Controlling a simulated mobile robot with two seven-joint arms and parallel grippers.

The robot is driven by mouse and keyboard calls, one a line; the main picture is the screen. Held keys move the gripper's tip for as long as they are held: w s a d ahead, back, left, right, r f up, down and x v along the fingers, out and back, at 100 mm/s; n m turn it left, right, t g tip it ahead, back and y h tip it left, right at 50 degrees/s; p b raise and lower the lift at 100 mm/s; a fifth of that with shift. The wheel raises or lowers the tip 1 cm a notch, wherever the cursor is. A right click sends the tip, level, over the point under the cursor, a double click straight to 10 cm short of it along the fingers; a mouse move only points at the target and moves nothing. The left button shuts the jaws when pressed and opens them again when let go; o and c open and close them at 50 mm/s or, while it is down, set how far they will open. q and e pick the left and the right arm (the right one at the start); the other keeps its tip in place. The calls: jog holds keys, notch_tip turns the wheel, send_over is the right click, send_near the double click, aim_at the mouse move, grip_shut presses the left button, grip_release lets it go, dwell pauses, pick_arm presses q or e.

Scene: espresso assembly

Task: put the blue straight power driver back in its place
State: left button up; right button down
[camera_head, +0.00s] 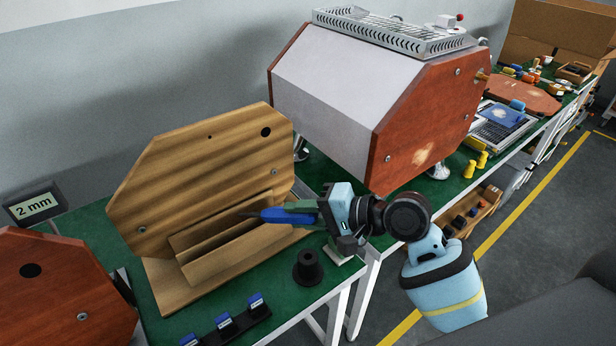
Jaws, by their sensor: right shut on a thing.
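The blue straight power driver (284,215) is in my right gripper (326,214), which is shut on it. The driver lies about level, its dark thin tip pointing left in front of the wooden panel stand (215,170). My gripper covers the driver's right end. A black flared holder (308,270) stands on the green table below the driver, close to the table's front edge. Driver and holder look apart. My left gripper is not in view.
The wooden stand with ledges is close behind the driver. A large espresso machine body (340,85) with red-brown side panels stands behind right. A black rack with blue-topped items (224,320) sits in front. A red-brown panel (65,290) is at left.

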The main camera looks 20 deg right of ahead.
aim_at(280, 217)
jog(key=a+r+n+g+h, duration=0.2)
jog(key=a+n+g+h, duration=0.6)
jog(key=n+g, duration=0.65)
jog(key=d+n+t+h, duration=0.1)
jog(key=n, duration=0.2)
jog(key=w+d+n+t+h, duration=0.1)
jog(key=n+t, duration=0.1)
jog(key=n, duration=0.2)
jog(key=d+n+t+h, duration=0.1)
jog(key=d+n, duration=0.1)
jog(key=n, duration=0.2)
jog(key=shift+w+r+h, duration=0.2)
jog(key=shift+r+h, duration=0.1)
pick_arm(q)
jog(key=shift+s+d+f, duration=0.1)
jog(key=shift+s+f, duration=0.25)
pick_arm(e)
jog(key=w+d+r+n+t, duration=0.1)
jog(key=d+r+n+t, duration=0.1)
jog(key=d, duration=0.4)
jog(key=shift+w+r+n, duration=0.3)
jog(key=shift+r+n, duration=0.45)
jog(key=shift+n, duration=0.1)
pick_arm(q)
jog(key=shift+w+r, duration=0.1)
